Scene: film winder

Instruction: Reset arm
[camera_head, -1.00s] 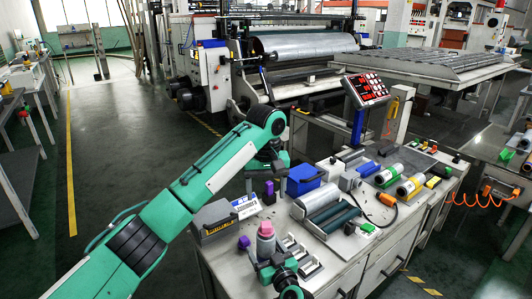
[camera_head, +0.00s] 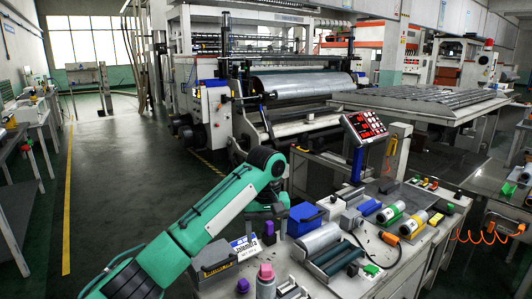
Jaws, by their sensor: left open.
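My left arm reaches in from the lower left, and its left gripper (camera_head: 266,221) points down over the near left part of the workbench. Its jaws look open, with a finger on either side of a small purple block (camera_head: 268,231). I cannot tell whether they touch the block. The block stands beside a small white label stand (camera_head: 245,247). A pink-capped bottle (camera_head: 266,281) stands nearer, at the bottom edge of the view. My right gripper is not in view.
The workbench holds a blue box (camera_head: 304,219), a grey box (camera_head: 213,259), a roller unit (camera_head: 319,241) and several small rolls. A red-lit control panel (camera_head: 364,127) stands behind. A large film machine (camera_head: 290,85) fills the back. Open floor lies to the left.

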